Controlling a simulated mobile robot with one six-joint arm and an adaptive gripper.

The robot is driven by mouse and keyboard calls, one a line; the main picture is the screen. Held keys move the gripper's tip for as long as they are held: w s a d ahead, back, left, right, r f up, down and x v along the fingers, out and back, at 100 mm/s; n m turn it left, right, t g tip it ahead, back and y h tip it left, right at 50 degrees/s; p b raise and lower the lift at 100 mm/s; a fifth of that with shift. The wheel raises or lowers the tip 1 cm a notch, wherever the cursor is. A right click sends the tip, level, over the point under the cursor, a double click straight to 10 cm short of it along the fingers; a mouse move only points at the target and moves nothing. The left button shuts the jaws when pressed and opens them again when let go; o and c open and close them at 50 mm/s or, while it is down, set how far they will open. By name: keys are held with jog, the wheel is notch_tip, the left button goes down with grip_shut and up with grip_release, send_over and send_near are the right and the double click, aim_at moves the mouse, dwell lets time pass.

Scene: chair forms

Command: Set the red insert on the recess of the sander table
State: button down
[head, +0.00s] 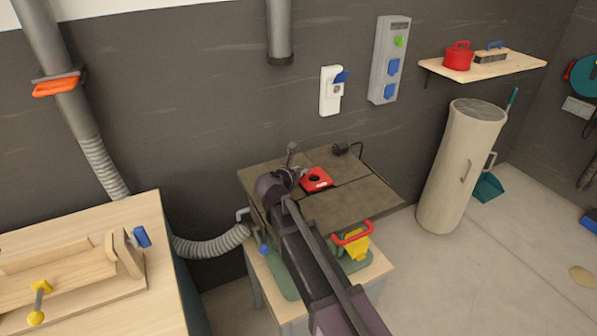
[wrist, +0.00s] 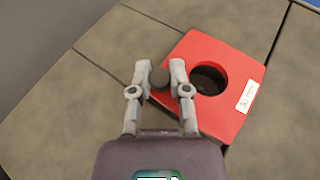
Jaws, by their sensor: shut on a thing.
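The red insert (head: 318,180) is a flat, roughly square plate with a round hole and a small white label. It shows large in the wrist view (wrist: 229,67), over the brown-grey top of the sander table (head: 348,205). My gripper (head: 293,173) is shut at the insert's left edge. In the wrist view my gripper (wrist: 161,80) has a dark grey knob between its fingertips, apparently part of the insert. The insert sits askew to the table's seams. I cannot tell whether it touches the top. The recess is not visible and may be under the insert.
A black plug-like piece (head: 340,149) with a cable is at the table's back edge. A wooden workbench (head: 165,300) stands left, and a beige cylinder (head: 460,165) stands right. A shelf (head: 500,66) hangs on the wall. The table's right side is clear.

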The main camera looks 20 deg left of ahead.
jog(key=shift+f+b, duration=0.9)
jog(key=shift+f, duration=0.05)
jog(key=c, duration=0.5)
grip_release()
jog(key=shift+r, duration=0.1)
dwell(0.5)
